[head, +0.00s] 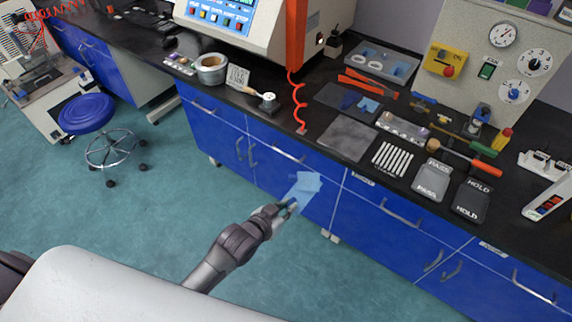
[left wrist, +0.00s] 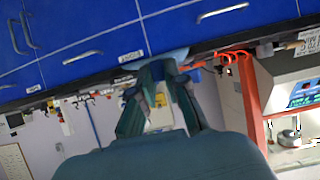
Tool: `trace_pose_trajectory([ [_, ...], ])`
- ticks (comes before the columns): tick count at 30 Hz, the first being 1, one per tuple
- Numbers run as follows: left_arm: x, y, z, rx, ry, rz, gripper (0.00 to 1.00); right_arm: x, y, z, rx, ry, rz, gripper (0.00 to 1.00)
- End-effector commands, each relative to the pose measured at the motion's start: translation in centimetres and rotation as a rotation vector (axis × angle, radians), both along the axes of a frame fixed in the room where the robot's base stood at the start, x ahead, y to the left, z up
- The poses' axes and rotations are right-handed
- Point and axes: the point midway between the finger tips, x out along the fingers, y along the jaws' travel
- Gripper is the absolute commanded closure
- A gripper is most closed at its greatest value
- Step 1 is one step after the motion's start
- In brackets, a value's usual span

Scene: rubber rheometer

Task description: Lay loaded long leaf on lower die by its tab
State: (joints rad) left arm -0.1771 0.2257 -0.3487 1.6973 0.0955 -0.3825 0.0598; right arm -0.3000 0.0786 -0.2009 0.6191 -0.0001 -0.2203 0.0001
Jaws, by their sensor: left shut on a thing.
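The long leaf (head: 305,186), a translucent light-blue sheet, is in the air in front of the blue cabinets. My left gripper (head: 290,208) is shut on its near, lower end, and the leaf points up and to the right from the fingers. In the left wrist view the fingers (left wrist: 166,75) are close together, with the pale blue leaf (left wrist: 168,55) just past their tips. I cannot make out a separate load on the leaf. The lower die cannot be made out in either view. My right gripper is not in view.
The black counter (head: 310,119) is behind the leaf, with the cream machine (head: 262,30) and its orange upright (head: 295,35). White strips (head: 393,158), a grey mat (head: 347,137) and PASS and HOLD trays (head: 433,179) lie right. A blue stool (head: 87,113) stands left. The floor between is clear.

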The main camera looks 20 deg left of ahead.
Motion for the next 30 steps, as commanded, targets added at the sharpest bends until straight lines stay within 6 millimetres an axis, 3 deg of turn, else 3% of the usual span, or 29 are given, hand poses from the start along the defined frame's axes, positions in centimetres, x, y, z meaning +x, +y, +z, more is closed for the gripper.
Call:
trace_pose_trajectory([
  [8, 0.8, 0.0, 2.4, 0.003, -0.003, 0.014, 1.0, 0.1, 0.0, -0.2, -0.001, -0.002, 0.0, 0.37],
  [14, 1.4, 0.2, 5.3, 0.01, -0.004, 0.038, 1.0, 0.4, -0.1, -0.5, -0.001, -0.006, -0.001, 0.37],
  [20, 1.8, 1.0, 9.8, 0.02, -0.006, 0.084, 1.0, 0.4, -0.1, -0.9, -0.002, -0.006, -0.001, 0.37],
  [27, 0.6, 3.5, 17.6, 0.02, -0.013, 0.204, 1.0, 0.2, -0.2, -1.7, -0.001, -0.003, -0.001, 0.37],
  [30, -0.7, 4.8, 20.5, 0.013, -0.01, 0.265, 1.0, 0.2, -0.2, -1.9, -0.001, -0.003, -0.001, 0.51],
])
